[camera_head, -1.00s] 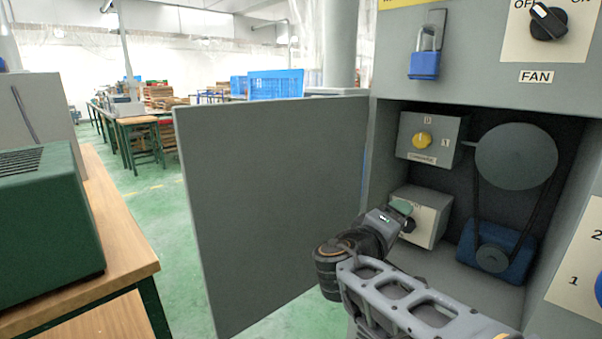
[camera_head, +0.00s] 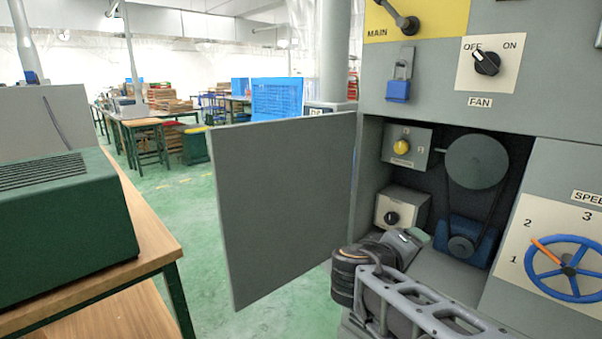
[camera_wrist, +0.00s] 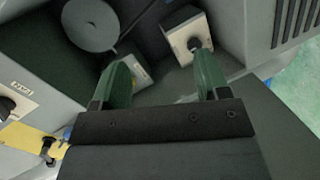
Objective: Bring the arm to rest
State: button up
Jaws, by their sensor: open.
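My gripper (camera_wrist: 161,85) shows in the wrist view with its two green fingers apart and nothing between them. In the head view my gripper (camera_head: 416,238) is small and partly hidden by my wrist, at the lower front of the open cabinet bay. A white-faced box with a black knob (camera_head: 391,217) stands just behind and left of it; in the wrist view this box (camera_wrist: 187,36) lies beyond the right finger. I cannot tell in the head view whether the gripper touches anything.
A grey door (camera_head: 285,205) stands open left of the bay. Inside are a pulley (camera_head: 476,162), a belt, a blue motor (camera_head: 483,234) and a yellow-knob box (camera_head: 405,147). A blue handwheel (camera_head: 543,277) is at right. A green machine (camera_head: 65,215) sits on a bench at left.

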jog(key=s+a+r+m+g+y+p, duration=0.2)
jog(key=s+r+g+y+p, duration=0.1)
jog(key=p, duration=0.9)
jog(key=s+a+r+m+g+y+p, duration=0.2)
jog(key=s+r+y+p, duration=0.4)
jog(key=p, duration=0.6)
jog(key=shift+s+a+m+g+y, duration=0.4)
jog(key=shift+s+g+y, duration=0.1)
jog(key=shift+s+y, duration=0.95)
jog(key=shift+s+h, duration=0.1)
jog(key=shift+h, duration=0.15)
